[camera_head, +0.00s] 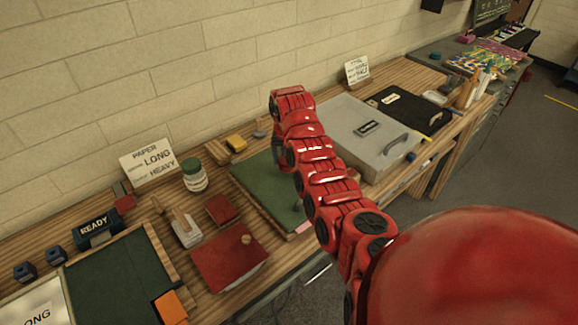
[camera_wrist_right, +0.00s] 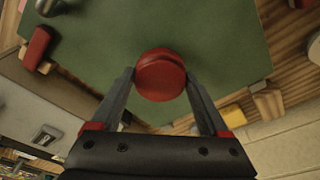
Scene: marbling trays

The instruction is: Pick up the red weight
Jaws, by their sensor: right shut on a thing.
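The red weight (camera_wrist_right: 160,75) is round and shows in the right wrist view between the fingertips of my right gripper (camera_wrist_right: 159,84). The fingers touch it on both sides. Behind it lies a green mat (camera_wrist_right: 215,40); I cannot tell how far the weight is from it. In the head view my red right arm reaches over the same green mat (camera_head: 258,185), and the weight is hidden behind it. My left gripper is not in view.
A grey case (camera_head: 355,125) stands right of the arm. To the left are a red-topped box (camera_head: 222,262), a small red block (camera_head: 222,208), a jar (camera_head: 194,178) and a brush (camera_head: 184,228).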

